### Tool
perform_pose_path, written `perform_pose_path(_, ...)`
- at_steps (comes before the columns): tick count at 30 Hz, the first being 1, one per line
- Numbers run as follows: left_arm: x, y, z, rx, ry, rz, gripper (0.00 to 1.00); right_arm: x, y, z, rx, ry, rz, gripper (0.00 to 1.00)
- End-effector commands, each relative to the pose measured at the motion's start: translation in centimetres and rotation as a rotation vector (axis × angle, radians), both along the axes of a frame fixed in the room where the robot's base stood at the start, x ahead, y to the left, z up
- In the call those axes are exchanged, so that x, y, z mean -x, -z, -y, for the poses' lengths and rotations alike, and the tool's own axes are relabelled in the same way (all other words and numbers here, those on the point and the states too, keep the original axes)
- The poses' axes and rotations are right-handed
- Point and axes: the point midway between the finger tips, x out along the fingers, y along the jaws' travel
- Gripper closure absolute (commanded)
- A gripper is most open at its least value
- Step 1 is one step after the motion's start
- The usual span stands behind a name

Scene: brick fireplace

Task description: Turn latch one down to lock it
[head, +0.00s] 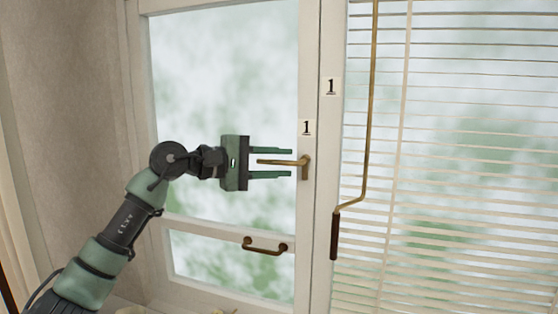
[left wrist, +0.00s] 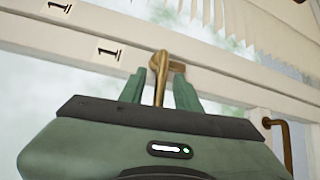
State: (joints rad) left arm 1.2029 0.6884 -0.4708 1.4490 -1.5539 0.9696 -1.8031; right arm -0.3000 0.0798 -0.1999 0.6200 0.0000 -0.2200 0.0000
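Latch one is a brass lever (head: 283,162) on the white window frame, beside a label "1" (head: 307,127). The lever lies level, pointing left from its mount. My left gripper (head: 290,163) comes in from the left with its two green fingers apart, one above and one below the lever. In the left wrist view the lever (left wrist: 160,85) runs between the two fingers (left wrist: 164,72), with its mount just past the fingertips. I see no finger clearly pressing on the lever. My right gripper is not in view.
A second label "1" (head: 330,87) is on the post to the right. A brass crank rod (head: 373,110) with a dark grip hangs in front of the blinds (head: 460,150). A brass pull handle (head: 264,246) sits on the lower window rail, below the gripper.

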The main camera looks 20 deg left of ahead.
Motion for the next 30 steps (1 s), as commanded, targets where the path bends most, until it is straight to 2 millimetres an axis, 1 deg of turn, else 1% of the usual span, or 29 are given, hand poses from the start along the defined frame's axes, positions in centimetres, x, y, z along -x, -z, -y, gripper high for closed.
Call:
perform_pose_path(4, 0.00, 0.06, 0.00, 0.000, 0.000, 0.000, 0.67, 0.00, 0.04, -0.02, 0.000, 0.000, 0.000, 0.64)
perform_pose_path(7, 0.01, 0.06, 0.00, 0.001, 0.000, -0.001, 0.95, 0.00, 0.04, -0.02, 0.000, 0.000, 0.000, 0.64)
perform_pose_path(8, 0.02, 0.06, -0.01, 0.001, 0.000, -0.001, 1.00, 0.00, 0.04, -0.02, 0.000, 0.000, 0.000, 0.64)
perform_pose_path(30, 0.05, 0.07, 0.02, -0.001, 0.001, -0.001, 1.00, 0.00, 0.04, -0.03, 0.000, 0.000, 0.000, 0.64)
